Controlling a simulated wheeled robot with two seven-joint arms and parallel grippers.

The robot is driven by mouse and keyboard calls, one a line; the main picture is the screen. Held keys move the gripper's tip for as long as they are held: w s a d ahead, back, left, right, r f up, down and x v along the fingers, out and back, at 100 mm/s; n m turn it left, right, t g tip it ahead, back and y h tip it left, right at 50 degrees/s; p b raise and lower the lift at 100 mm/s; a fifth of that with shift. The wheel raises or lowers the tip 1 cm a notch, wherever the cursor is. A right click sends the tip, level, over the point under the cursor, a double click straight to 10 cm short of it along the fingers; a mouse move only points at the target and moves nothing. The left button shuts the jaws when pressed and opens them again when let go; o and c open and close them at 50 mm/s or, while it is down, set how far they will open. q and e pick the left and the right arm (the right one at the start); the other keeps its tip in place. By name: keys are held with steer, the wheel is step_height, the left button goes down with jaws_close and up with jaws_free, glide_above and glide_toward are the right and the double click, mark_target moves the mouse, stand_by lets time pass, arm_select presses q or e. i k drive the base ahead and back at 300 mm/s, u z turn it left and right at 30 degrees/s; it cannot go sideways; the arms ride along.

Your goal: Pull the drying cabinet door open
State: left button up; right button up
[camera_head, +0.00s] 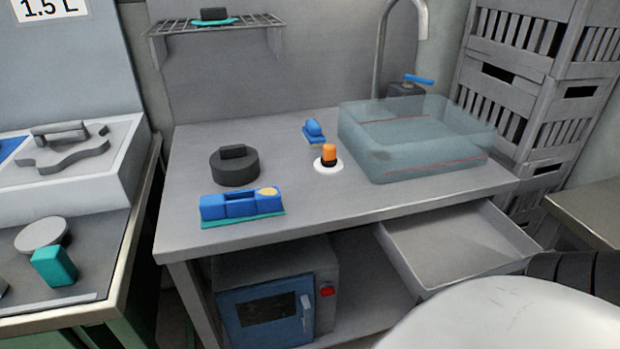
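The drying cabinet (330,272) is a grey box under the bench, with its front facing me. Its blue door (232,315) has a dark window and looks closed. A light vertical handle (306,312) stands on the door's right side. A red button (327,292) sits on the grey panel to the right of the door. The bottom of the cabinet is cut off by the picture edge. Neither of my grippers is in view.
An empty drawer (455,250) sticks out from the bench (330,205), right of the cabinet. The bench holds a clear tub (415,145), a blue tool (241,205) and a dark round weight (234,166). Grey crates (535,90) stand at right. A side table stands at left.

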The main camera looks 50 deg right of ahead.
mark_target(278, 314)
steer(key=z, duration=1.05)
steer(key=i, duration=0.45)
steer(key=k, duration=0.45)
steer(key=z, duration=2.25)
steer(key=k, duration=1.2)
steer(key=u, duration=1.55)
steer(key=i, duration=1)
steer(key=u, duration=0.05)
